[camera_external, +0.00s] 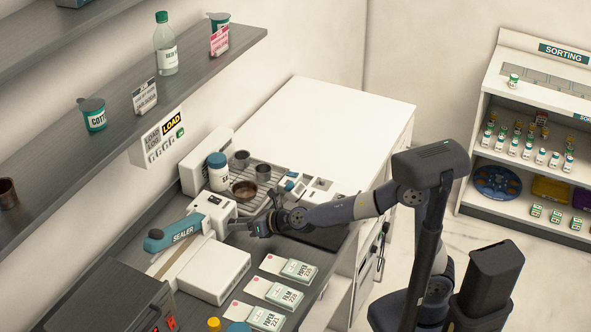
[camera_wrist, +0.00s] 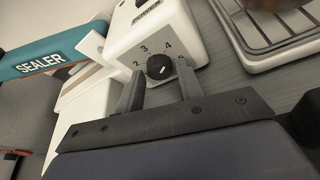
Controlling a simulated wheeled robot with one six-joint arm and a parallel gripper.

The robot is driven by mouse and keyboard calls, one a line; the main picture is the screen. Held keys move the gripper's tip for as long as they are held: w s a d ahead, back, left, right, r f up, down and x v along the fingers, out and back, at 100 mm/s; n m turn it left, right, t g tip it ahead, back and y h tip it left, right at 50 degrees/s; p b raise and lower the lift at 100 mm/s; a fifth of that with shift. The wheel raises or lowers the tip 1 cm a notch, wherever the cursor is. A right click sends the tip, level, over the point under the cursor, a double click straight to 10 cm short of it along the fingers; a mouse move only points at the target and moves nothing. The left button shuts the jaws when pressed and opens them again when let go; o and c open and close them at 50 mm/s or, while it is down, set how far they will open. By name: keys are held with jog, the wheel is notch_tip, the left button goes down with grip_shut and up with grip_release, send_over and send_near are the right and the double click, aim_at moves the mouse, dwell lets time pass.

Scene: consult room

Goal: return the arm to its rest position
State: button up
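My arm (camera_external: 350,208) reaches left from my base over the grey counter. My gripper (camera_external: 250,226) is at its end, low beside the white sealer box. In the wrist view the two fingers (camera_wrist: 158,76) stand apart with nothing held between them. A black dial (camera_wrist: 159,66) with numbers around it, on the front of the white box (camera_wrist: 200,30), shows between and beyond the fingertips. Whether a fingertip touches the box or dial cannot be told.
The teal sealer arm (camera_external: 178,235) is left of the gripper. A dish rack (camera_external: 262,172) with metal cups and a white-and-blue jar (camera_external: 218,175) stand behind it. Labelled packs (camera_external: 284,296) lie in front. A shelf (camera_external: 120,80) overhangs at left.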

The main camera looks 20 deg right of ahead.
jog(key=shift+r+p, duration=0.2)
jog(key=shift+p, duration=1)
jog(key=shift+n+p, duration=0.3)
jog(key=shift+p, duration=0.15)
jog(key=n+t+h+p, duration=0.1)
jog(key=p, duration=0.7)
jog(key=n+t+h+p, duration=0.1)
jog(key=n+p, duration=0.1)
jog(key=p, duration=0.6)
jog(key=shift+s+a+n, duration=0.1)
jog(key=shift+a+n, duration=0.1)
jog(key=shift+n, duration=0.1)
jog(key=shift+s+d+f, duration=0.1)
jog(key=shift+s+d, duration=0.05)
jog(key=shift+s, duration=0.05)
jog(key=shift+s+d+r, duration=0.25)
jog(key=shift+s+d, duration=0.15)
jog(key=shift+o, duration=0.2)
